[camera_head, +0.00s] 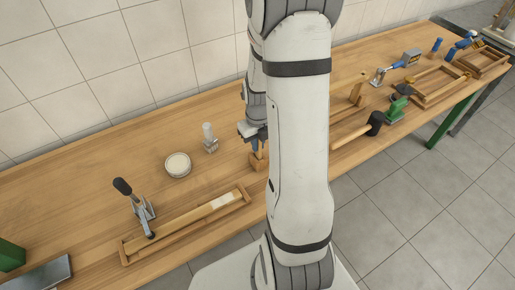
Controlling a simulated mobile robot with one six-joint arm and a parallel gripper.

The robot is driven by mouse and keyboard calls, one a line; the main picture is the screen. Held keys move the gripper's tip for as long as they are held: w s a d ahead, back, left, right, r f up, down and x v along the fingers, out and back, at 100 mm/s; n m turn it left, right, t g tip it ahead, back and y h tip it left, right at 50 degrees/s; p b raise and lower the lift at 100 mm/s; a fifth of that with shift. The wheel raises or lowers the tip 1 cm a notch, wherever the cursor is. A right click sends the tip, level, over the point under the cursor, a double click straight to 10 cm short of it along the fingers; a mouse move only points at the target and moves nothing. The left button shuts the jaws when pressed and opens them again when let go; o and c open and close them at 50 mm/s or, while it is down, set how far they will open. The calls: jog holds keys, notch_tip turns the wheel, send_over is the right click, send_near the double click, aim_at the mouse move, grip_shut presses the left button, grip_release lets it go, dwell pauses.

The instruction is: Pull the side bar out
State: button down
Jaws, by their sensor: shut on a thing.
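My gripper (256,139) points down over the bench, just left of my large white arm link. It is shut on a narrow upright piece of wood, which looks like the side bar (258,149). The bar's lower end meets a small wooden block (257,162) on the bench. I cannot tell how deep the bar sits in the block. My arm hides the right side of this spot.
A long wooden jig (166,245) with a toggle clamp (143,211) lies at front left. A round white-topped tin (178,165) and a small clear-topped item (209,138) stand left of my gripper. A mallet (374,124) and wooden frames (440,86) lie right of my arm.

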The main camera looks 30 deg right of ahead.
jog(key=shift+r+p, duration=0.5)
jog(key=shift+r, duration=0.25)
dwell(0.4)
jog(key=shift+r+p, duration=3.7)
jog(key=shift+r, duration=1.7)
